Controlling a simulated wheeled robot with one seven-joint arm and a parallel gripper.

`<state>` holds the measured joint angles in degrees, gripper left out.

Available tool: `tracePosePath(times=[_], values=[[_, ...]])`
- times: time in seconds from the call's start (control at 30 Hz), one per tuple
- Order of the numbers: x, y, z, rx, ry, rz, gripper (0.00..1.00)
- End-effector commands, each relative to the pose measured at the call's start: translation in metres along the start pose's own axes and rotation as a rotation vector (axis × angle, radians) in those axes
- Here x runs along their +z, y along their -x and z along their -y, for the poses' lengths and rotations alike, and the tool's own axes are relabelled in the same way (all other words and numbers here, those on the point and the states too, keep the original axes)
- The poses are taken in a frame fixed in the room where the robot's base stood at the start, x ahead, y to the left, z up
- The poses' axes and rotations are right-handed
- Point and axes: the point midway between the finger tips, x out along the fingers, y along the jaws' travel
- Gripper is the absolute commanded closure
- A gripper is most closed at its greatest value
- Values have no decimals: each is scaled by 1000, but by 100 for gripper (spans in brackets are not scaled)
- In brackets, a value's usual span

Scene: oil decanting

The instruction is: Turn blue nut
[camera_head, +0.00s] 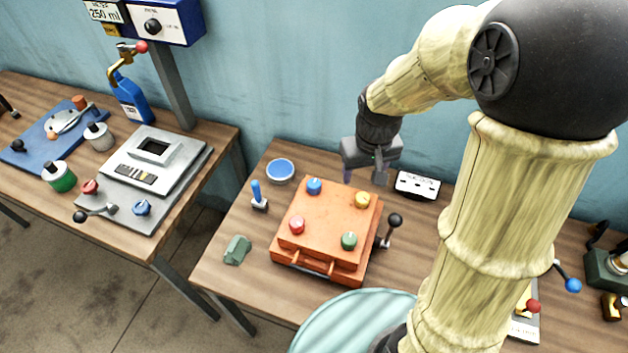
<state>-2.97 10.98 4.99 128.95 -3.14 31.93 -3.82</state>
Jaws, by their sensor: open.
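The blue nut (314,186) sits at the back left corner of an orange box (325,228) on the right-hand table. A yellow nut (362,200), a red nut (297,225) and a green nut (349,241) stand at the box's other corners. My gripper (363,178) is open, behind and to the right of the blue nut, above the back part of the table. It is apart from the nut and points downward. I see nothing between its fingers.
A black-handled lever (392,228) stands at the box's right side. A blue-handled tool (258,197), a blue round dish (280,170) and a green block (237,249) lie to the left. A white socket block (417,185) is right of my gripper. A gap separates the left table (220,140).

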Motion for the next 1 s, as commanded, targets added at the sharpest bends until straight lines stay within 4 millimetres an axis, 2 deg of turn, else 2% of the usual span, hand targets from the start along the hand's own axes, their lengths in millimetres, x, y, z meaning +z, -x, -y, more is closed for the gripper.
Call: tracePosePath(times=[0.03,0.2,0.3,0.4,0.57,0.87,1.0], values=[[-22,-3,9,-7,57,18,41],[-78,-11,42,-29,228,78,41],[-104,-16,60,-42,309,108,41],[-119,-18,72,-51,360,126,41],[-127,-19,79,-56,389,136,41],[-127,-20,78,-55,387,135,41],[-125,-27,78,-55,386,136,41]])
